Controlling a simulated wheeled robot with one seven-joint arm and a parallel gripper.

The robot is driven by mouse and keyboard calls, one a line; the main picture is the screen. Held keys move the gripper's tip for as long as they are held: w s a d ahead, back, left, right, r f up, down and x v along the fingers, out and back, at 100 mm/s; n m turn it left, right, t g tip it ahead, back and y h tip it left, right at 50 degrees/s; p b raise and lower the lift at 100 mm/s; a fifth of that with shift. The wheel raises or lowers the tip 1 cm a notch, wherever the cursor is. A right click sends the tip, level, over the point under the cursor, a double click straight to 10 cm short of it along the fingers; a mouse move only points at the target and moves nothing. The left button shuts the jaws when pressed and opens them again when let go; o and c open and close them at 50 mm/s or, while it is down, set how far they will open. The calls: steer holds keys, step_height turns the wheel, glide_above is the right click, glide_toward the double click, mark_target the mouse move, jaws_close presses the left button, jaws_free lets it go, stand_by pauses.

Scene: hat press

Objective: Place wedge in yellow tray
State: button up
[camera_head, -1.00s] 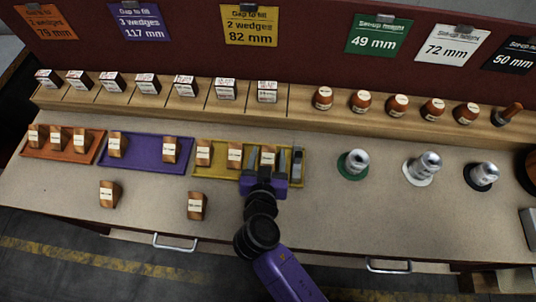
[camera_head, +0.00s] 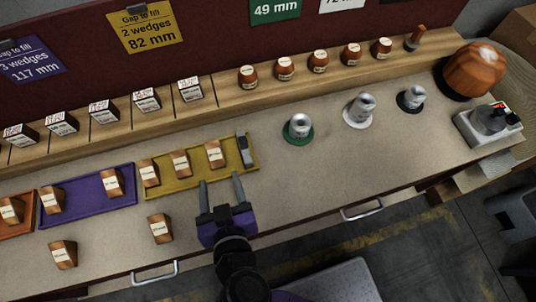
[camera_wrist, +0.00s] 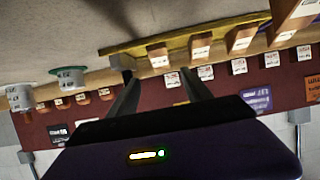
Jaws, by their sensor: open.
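The yellow tray (camera_head: 182,187) lies on the bench with three wooden wedges standing in a row in it: a left one (camera_head: 149,173), a middle one (camera_head: 181,163) and a right one (camera_head: 214,155). A grey piece (camera_head: 245,151) sits at the tray's right end. My gripper (camera_head: 220,180) is open and empty, with its fingertips by the tray's front edge, in front of the right wedge and apart from it. The wrist view shows the yellow tray (camera_wrist: 180,38) beyond my fingers.
The purple tray (camera_head: 84,204) holds two wedges, and part of the orange tray (camera_head: 24,228) shows at the left edge. Metal cylinders on green (camera_head: 298,129), white and black discs stand to the right. Labelled boxes and brown pieces line the rear ledge. Bench right of my gripper is clear.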

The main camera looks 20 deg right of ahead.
mark_target(275, 221)
steer(key=shift+n+g+y, duration=0.6)
steer(key=shift+g+y, duration=0.1)
steer(key=shift+g, duration=0.1)
steer(key=s+d+f, duration=0.4)
steer(key=d, duration=0.1)
steer(key=shift+s+d+f, duration=0.1)
steer(key=shift+s+f, duration=0.2)
steer(key=shift+f, duration=0.05)
steer(key=shift+n+y, duration=0.3)
steer(key=shift+y, duration=0.3)
steer(key=s+d, duration=0.4)
steer(key=s, duration=0.1)
steer(key=shift+d+f, duration=0.15)
steer(key=shift+d, duration=0.1)
steer(key=s+d+r+m+t+h, duration=0.1)
steer(key=s+d+r+t+h, duration=0.1)
steer(key=s+d+r, duration=0.8)
steer(key=d+r+t, duration=0.1)
steer(key=d+r, duration=0.2)
steer(key=r, duration=0.1)
steer(key=shift+s, duration=0.4)
